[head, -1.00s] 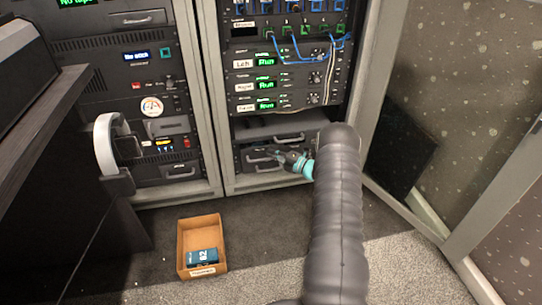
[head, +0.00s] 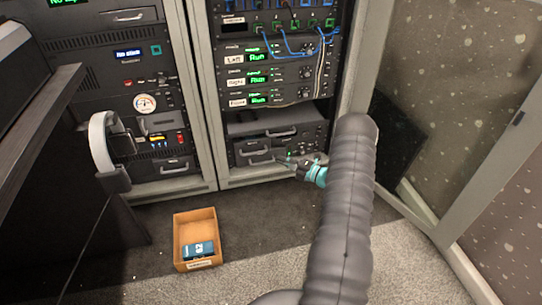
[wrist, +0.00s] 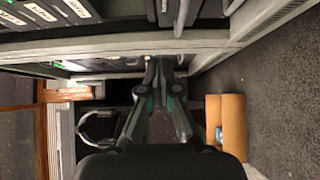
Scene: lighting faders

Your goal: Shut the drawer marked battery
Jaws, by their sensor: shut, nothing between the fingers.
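Two dark drawer fronts with grey bar handles are at the bottom of the right rack in the head view. The upper one (head: 280,133) is under a grey flat surface; the lower one (head: 253,151) is to the left of my gripper. No label reading battery is legible on either, and I cannot tell how far each stands out. My gripper (head: 284,160) is shut and empty, close in front of the lower drawer's right part, which it partly hides. I cannot tell if it touches. The wrist view shows its fingers (wrist: 163,75) together, towards the rack's edge.
An orange-brown open box (head: 196,212) with a blue pack (head: 199,250) stands on the floor at left; it also shows in the wrist view (wrist: 235,125). White headphones (head: 101,140) hang by the desk. An open rack door (head: 440,215) is at right. Floor between is clear.

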